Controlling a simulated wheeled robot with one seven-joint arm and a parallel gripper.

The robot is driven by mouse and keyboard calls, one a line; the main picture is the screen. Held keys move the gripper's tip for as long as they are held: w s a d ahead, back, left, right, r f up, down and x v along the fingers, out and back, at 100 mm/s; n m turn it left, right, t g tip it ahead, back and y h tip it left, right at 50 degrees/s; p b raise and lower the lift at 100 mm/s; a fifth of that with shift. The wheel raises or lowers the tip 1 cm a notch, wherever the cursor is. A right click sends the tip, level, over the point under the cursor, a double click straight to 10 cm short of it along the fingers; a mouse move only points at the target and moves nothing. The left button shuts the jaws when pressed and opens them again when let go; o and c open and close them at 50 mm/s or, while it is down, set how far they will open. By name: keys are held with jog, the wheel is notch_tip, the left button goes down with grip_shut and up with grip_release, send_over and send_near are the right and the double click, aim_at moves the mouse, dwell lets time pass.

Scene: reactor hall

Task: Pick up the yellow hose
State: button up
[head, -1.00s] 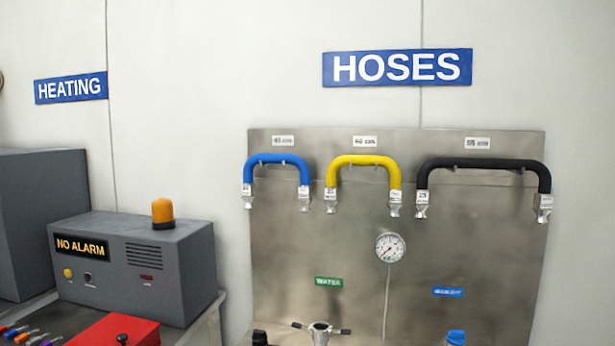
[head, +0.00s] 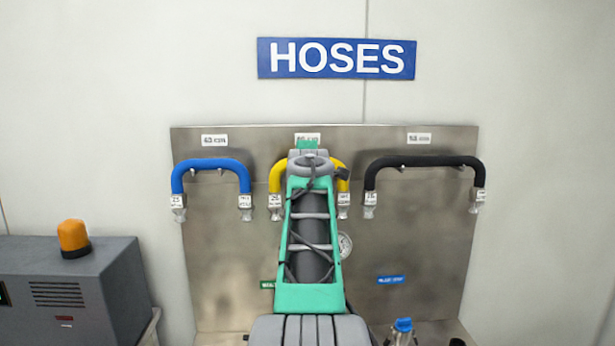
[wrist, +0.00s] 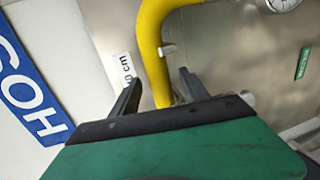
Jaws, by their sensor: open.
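The yellow hose (head: 276,176) hangs on the steel panel under the HOSES sign, an arch with metal end fittings. My arm hides its middle in the head view; its two sides show left and right of the arm. In the wrist view the yellow hose (wrist: 152,45) runs down between the two dark fingers of my gripper (wrist: 160,78). The fingers are spread, with a gap visible on each side of the hose. I cannot tell how deep the hose sits between them. The gripper's fingers are hidden in the head view.
A blue hose (head: 211,164) hangs to the left and a longer black hose (head: 424,161) to the right on the same steel panel (head: 215,270). A gauge (head: 345,244) is partly behind my arm. A grey alarm box (head: 75,290) with an orange lamp stands at lower left.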

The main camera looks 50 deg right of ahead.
jog(key=p+x, duration=0.2)
jog(key=x, duration=0.3)
jog(key=shift+w+r, duration=0.1)
jog(key=shift+a, duration=0.15)
grip_shut()
dwell(0.4)
